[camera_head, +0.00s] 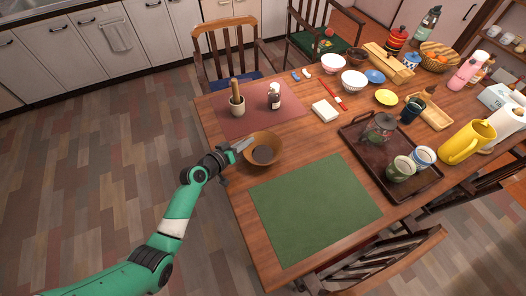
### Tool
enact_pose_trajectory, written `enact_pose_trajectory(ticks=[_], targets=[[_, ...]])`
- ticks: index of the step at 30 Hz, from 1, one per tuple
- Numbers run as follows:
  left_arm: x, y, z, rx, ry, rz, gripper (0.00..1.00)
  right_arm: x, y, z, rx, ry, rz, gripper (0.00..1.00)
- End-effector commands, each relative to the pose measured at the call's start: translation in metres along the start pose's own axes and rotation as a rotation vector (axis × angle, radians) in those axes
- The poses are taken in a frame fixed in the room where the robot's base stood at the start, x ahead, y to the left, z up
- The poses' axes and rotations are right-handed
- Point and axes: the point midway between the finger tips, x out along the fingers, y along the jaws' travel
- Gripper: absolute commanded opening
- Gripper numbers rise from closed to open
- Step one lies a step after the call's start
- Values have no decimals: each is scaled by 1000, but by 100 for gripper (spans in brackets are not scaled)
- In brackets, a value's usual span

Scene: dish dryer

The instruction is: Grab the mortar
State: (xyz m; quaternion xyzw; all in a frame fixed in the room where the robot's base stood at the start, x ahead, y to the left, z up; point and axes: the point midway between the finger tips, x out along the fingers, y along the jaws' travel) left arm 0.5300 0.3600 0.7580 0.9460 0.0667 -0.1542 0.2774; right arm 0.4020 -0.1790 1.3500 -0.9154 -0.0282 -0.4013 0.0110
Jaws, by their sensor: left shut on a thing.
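The mortar (270,137), a brown bowl with a dark patch inside, is at the left side of the wooden table, between the red-brown mat and the green mat. My left gripper (240,146) is at its left rim, shut on it, with the arm coming in from the lower left. The bowl looks level. I cannot tell whether it rests on the table or is slightly raised. My right gripper is not in view.
A pale cup (238,108) with wooden sticks and a dark bottle (274,97) stand on the red-brown mat (282,117). The green mat (315,205) is bare. A dark tray (371,176) with a glass teapot and cups lies to the right. Chairs surround the table.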

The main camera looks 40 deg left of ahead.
Motion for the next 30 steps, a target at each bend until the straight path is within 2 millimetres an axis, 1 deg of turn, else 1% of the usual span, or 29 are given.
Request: enact_pose_trajectory(ticks=[1,19,26,30], targets=[[0,-1,2,1,-5,-2,0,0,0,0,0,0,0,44],[0,-2,3,1,-7,-3,0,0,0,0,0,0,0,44],[0,-1,2,0,-5,-2,0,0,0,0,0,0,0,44],[-2,2,-3,1,-4,-1,0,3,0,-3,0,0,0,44]])
